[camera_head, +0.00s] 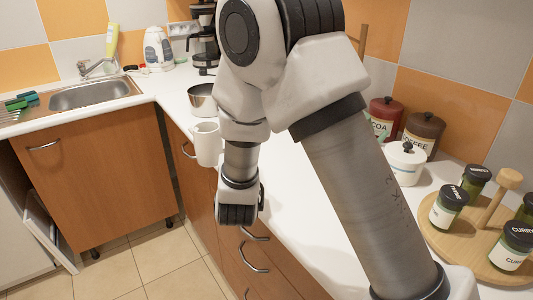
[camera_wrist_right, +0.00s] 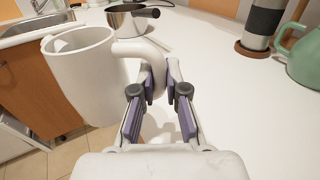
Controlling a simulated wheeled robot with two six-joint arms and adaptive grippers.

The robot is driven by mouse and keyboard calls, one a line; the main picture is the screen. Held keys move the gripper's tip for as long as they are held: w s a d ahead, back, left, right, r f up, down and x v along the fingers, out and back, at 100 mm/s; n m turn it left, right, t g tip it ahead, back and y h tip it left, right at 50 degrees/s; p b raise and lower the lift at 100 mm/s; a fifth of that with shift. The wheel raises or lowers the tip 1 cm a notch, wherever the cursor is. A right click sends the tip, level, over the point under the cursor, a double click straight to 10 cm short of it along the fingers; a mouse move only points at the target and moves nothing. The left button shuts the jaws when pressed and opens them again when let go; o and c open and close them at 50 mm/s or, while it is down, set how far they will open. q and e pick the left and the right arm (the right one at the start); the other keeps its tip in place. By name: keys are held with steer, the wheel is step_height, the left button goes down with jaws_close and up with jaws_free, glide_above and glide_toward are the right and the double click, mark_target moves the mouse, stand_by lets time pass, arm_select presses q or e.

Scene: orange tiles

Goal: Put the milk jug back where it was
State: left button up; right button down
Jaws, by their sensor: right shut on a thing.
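The white milk jug (camera_head: 207,145) is at the front edge of the counter in the head view, partly hidden by my right arm. In the right wrist view the jug (camera_wrist_right: 82,78) is upright, with its open rim up and its body in front of the cabinet and floor. My right gripper (camera_wrist_right: 160,88) has its two purple-padded fingers on either side of the jug's curved handle and is shut on it. In the head view the fingers are hidden behind my wrist. My left gripper is not in view.
A metal saucepan (camera_head: 203,98) stands just behind the jug, its black handle showing in the wrist view. Cocoa (camera_head: 385,115) and coffee (camera_head: 422,135) canisters, a white lidded pot (camera_head: 405,163) and a wooden spice rack (camera_head: 440,232) stand right. The wrist view shows clear white countertop (camera_wrist_right: 225,105).

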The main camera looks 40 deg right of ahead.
steer(key=shift+m+g+h, duration=0.4)
steer(key=shift+m+h, duration=0.1)
steer(key=d+p, duration=0.3)
steer(key=d, duration=0.2)
steer(key=s+d+p, duration=0.1)
steer(key=d+p, duration=0.2)
steer(key=d, duration=0.2)
steer(key=s+d+p, duration=0.1)
steer(key=d+p, duration=0.2)
steer(key=d, duration=0.2)
steer(key=shift+d+f+p, duration=0.1)
steer(key=shift+d+p, duration=0.2)
steer(key=shift+d+f, duration=0.15)
steer(key=shift+d, duration=0.5)
step_height(320, 180, down, 3)
steer(key=shift+p, duration=0.5)
steer(key=shift+f, duration=0.4)
